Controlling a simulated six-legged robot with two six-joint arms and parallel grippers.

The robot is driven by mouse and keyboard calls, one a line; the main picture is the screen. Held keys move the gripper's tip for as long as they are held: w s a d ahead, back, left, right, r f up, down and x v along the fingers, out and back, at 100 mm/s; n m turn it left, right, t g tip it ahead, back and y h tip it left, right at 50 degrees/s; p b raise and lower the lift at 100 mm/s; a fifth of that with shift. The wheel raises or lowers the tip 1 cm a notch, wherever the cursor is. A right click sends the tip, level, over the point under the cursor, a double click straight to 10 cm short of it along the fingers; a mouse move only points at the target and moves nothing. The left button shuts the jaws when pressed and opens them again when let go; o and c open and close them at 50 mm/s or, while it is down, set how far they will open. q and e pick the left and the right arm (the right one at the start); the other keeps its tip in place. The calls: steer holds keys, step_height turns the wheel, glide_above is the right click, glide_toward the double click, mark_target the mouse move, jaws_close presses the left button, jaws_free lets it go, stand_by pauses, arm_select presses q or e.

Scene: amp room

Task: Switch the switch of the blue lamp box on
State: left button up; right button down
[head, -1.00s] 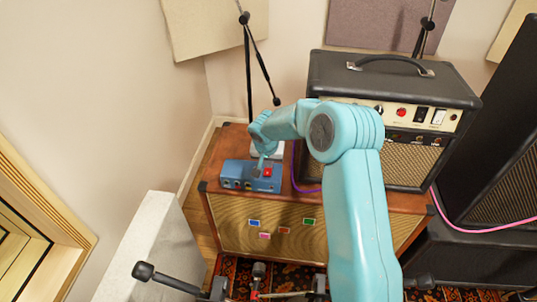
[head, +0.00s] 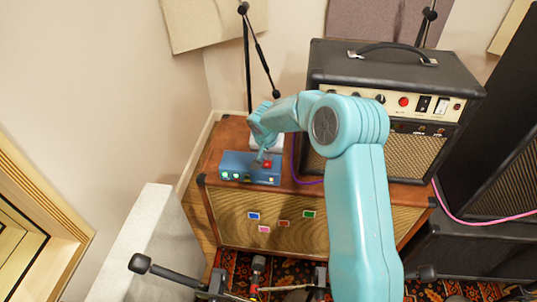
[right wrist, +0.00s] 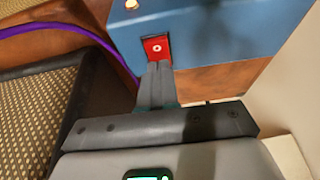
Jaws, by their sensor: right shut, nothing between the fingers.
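The blue lamp box (head: 236,165) sits on top of the brown speaker cabinet. Its red switch (head: 268,163) is on the top face near the right end, and it also shows in the right wrist view (right wrist: 156,47) with a pale ring mark. My right gripper (head: 260,163) is shut and empty, pointing down over the box, its tips right beside the switch. In the right wrist view the shut fingers (right wrist: 158,70) overlap the near edge of the switch; whether they touch it I cannot tell. Small round spots on the box front look pale greenish. My left gripper is not in view.
The brown cabinet (head: 230,215) has several coloured patches on its front. A black amplifier (head: 390,85) stands on it to the right. A purple cable (head: 297,170) runs between box and amplifier. A mic stand (head: 248,70) rises behind. A pale block (head: 140,240) stands at front left.

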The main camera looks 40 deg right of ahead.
mark_target(268, 164)
steer(key=shift+s+a+f+b, duration=0.1)
steer(key=shift+s+a+b, duration=0.25)
steer(key=shift+s+a, duration=0.15)
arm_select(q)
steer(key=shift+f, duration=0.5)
arm_select(e)
steer(key=shift+w, duration=0.1)
steer(key=shift+r, duration=0.35)
step_height(268, 164, up, 3)
steer(key=shift+r+p, duration=0.1)
steer(key=shift+p, duration=0.95)
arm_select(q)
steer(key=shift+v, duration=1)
arm_select(e)
steer(key=v, duration=1)
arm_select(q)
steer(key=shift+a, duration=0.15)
arm_select(e)
steer(key=shift+a+r, duration=0.15)
steer(key=shift+a, duration=0.05)
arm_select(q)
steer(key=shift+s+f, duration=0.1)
arm_select(e)
steer(key=shift+s+d+m, duration=0.15)
steer(key=shift+s+m, duration=0.1)
steer(key=shift+m, duration=0.15)
